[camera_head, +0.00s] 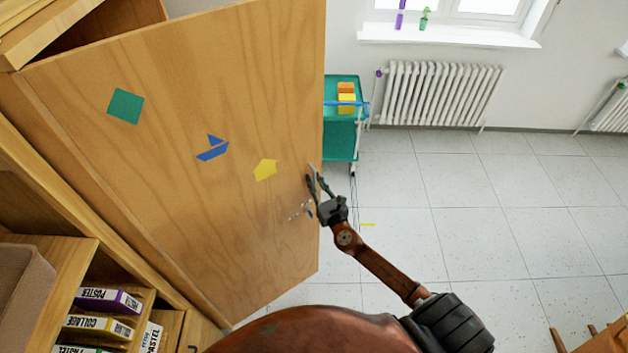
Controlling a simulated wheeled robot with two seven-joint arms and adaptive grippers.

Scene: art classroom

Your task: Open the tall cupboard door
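The tall cupboard door (215,120) is a light wood panel with a green square, a blue boat and a yellow house shape on it. It stands swung out from the cupboard (70,22), with its free edge to the right over the floor. A small lock with keys (300,212) sits near that edge. My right gripper (315,184) is at the free edge, beside a pale handle-like piece and just above the lock. Its fingers overlap the door edge, and I cannot tell whether they grip anything. My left gripper is out of view.
Open shelves (70,255) with labelled boxes (108,299) are at lower left. A radiator (440,94) lines the back wall.

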